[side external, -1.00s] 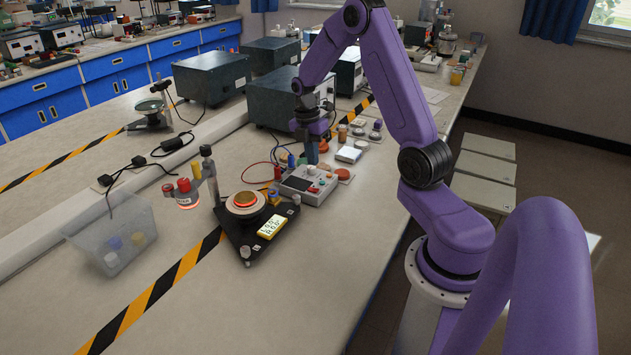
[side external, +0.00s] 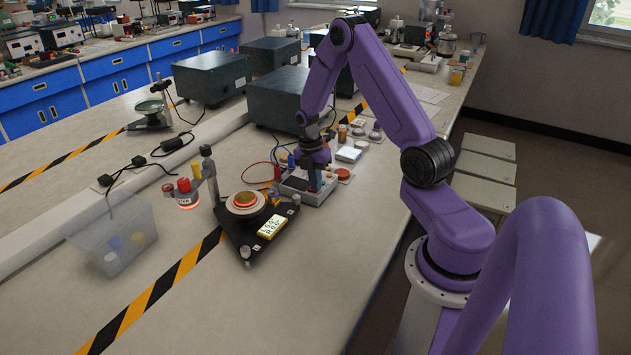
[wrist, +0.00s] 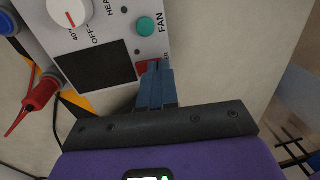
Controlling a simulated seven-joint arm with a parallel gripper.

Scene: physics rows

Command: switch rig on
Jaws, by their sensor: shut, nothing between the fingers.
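The control box (side external: 296,187) stands on the bench, grey-white with a dark panel. In the wrist view the box (wrist: 118,45) shows a white knob with a red mark, a green FAN button and a red switch (wrist: 148,67) by a partly hidden label ending in "ER". My gripper (wrist: 155,68) is shut and empty, its fingertips over or at this red switch and covering part of it. I cannot tell whether they touch or which way the switch is set. In the side view my gripper (side external: 315,188) points down at the box's near right part. The black triangular rig (side external: 236,236) has a lit yellow display and a glowing ring.
A clear bin (side external: 85,240) with small cylinders stands at the left. A post (side external: 208,170) and red and yellow pieces stand behind the rig. A red round button (side external: 343,175) sits right of the box. Red and blue plugs with cables border the box.

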